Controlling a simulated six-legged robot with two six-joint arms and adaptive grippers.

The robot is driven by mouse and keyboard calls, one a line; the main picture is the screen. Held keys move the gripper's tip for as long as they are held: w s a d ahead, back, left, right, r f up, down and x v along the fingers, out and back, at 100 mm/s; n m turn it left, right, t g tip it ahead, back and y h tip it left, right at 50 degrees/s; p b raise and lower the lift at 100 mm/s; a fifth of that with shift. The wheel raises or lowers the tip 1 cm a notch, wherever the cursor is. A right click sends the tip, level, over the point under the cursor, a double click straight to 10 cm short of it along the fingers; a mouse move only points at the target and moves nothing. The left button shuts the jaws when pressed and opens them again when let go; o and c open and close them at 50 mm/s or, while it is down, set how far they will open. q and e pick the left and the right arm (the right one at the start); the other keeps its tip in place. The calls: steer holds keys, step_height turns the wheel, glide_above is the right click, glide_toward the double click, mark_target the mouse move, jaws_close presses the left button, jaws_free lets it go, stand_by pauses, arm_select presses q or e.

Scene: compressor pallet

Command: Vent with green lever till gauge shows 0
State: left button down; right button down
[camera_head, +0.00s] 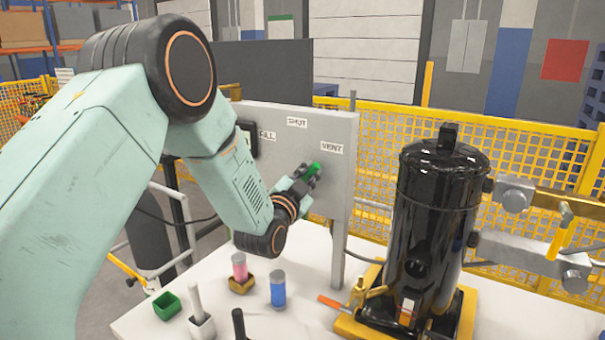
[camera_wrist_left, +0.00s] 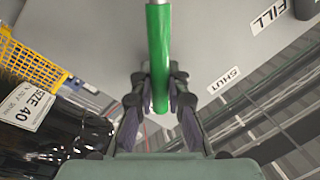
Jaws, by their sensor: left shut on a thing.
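The green lever (camera_head: 314,169) sits on the grey panel (camera_head: 345,130), by the VENT label (camera_head: 332,147). In the left wrist view the lever (camera_wrist_left: 158,45) is a green bar running down between my fingers. My left gripper (camera_head: 303,180) is shut on it; it also shows in the wrist view (camera_wrist_left: 160,95). The SHUT label (camera_head: 297,122) and FILL label (camera_head: 267,135) are further left on the panel. My right gripper is not in view.
A black compressor (camera_head: 437,215) stands on a yellow base right of the panel. A white table (camera_head: 310,318) holds a pink-filled cylinder (camera_head: 239,266), a blue cylinder (camera_head: 278,290) and a green box (camera_head: 167,305). Yellow mesh fencing (camera_head: 375,160) runs behind.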

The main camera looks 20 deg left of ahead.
arm_select(q)
steer(key=shift+s+d+f+m+h+b, duration=0.1)
steer(key=shift+d+f+m+h+b, duration=0.4)
steer(key=shift+m, duration=0.5)
steer(key=shift+d+f, duration=0.1)
steer(key=shift+f, duration=0.05)
steer(key=c, duration=1.4)
jaws_free()
steer(key=shift+s, duration=0.15)
steer(key=shift+o, duration=0.4)
steer(key=s+f, duration=0.1)
steer(key=s, duration=1)
steer(key=shift+s+f, duration=0.3)
steer(key=shift+f, duration=0.05)
steer(key=shift+s, duration=0.1)
